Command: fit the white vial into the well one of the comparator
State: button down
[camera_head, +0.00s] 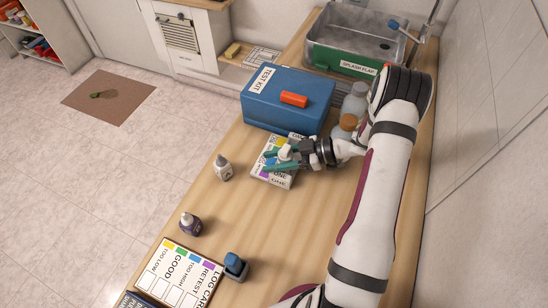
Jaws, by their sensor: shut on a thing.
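The comparator (264,174) is a pale block with coloured patches and "ONE" lettering, lying on the wooden counter in front of the blue test kit. My gripper (275,160) reaches over it from the right, its two teal fingers above the block. The gripper is shut on a small white thing, which looks like the white vial (285,152). The fingers cover much of the comparator. I cannot tell whether the vial is above a well or partly in one, and its lower end is hidden.
The blue test kit (268,102) with an orange handle stands behind. Two bottles stand right of it. Mid-counter is clear.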

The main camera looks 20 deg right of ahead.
grip_release()
dwell(0.6)
notch_tip(320, 180, up, 9)
dwell(0.9)
